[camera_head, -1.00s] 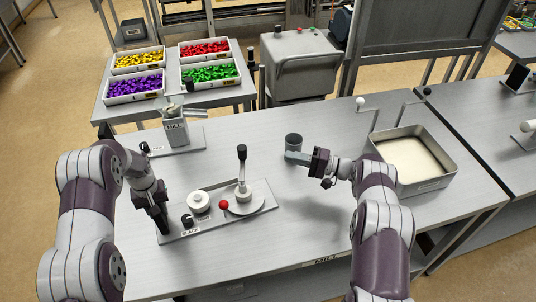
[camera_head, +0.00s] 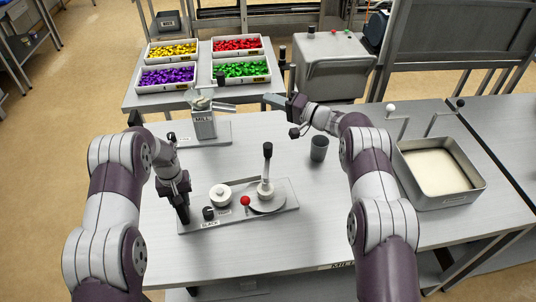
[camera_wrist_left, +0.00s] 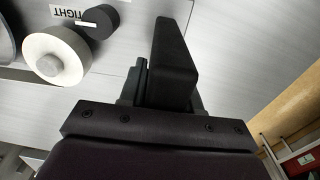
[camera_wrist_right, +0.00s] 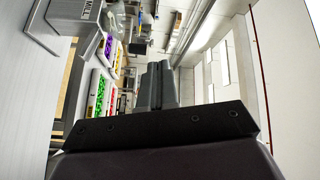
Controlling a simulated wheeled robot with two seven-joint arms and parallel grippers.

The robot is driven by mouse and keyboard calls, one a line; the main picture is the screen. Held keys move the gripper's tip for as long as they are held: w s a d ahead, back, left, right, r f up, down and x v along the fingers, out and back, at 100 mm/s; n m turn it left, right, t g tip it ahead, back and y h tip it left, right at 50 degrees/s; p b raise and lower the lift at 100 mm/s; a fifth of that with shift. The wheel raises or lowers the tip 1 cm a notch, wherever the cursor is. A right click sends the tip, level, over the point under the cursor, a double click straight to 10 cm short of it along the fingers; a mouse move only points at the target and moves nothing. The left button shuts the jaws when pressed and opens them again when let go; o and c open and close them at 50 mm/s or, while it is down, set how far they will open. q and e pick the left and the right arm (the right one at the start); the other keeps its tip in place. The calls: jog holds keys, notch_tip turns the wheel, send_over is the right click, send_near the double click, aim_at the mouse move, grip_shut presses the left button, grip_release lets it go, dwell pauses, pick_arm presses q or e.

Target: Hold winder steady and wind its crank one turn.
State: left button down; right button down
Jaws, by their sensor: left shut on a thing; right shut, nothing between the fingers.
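The likely winder is a device on a grey base plate (camera_head: 228,222) at the front of the table. It carries a round disc (camera_head: 273,205), an upright black-topped crank handle (camera_head: 267,165), a red ball knob (camera_head: 245,201), a white round knob (camera_head: 220,195) and a small black knob (camera_head: 208,213). My left gripper (camera_head: 183,215) is shut at the plate's left end, apparently on its edge; the contact is hidden. The white knob (camera_wrist_left: 50,60) shows in the left wrist view. My right gripper (camera_head: 270,99) is shut and empty, raised over the table's back, away from the plate.
A grey mill (camera_head: 203,124) with a black-knobbed handle stands left of my right gripper. A sand-filled tray (camera_head: 482,187) sits right. Bins of coloured pieces (camera_head: 166,78) lie behind. The table's middle is mostly clear.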

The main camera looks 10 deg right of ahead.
aim_at(267, 160)
jog(key=w+a+r+m+t+h, duration=0.1)
jog(key=w+r+m+t+h, duration=0.25)
jog(key=w+r+h, duration=0.3)
jog(key=s+d+f+g+h, duration=0.3)
jog(key=s+f+g+h, duration=0.25)
jog(key=s, duration=0.25)
jog(key=s+d+f+g+h, duration=0.35)
jog(key=s+f+g, duration=0.3)
jog(key=s, duration=0.25)
notch_tip(267, 160, down, 8)
jog(key=a, duration=0.1)
jog(key=shift+w, duration=0.2)
jog(key=shift+r+g+h, duration=0.1)
jog(key=shift+g+h, duration=0.15)
jog(key=w+a+n+y, duration=0.1)
jog(key=w+a+n, duration=0.3)
jog(key=n, duration=0.4)
jog(key=shift+w+a+y, duration=0.3)
jog(key=shift+a, duration=0.1)
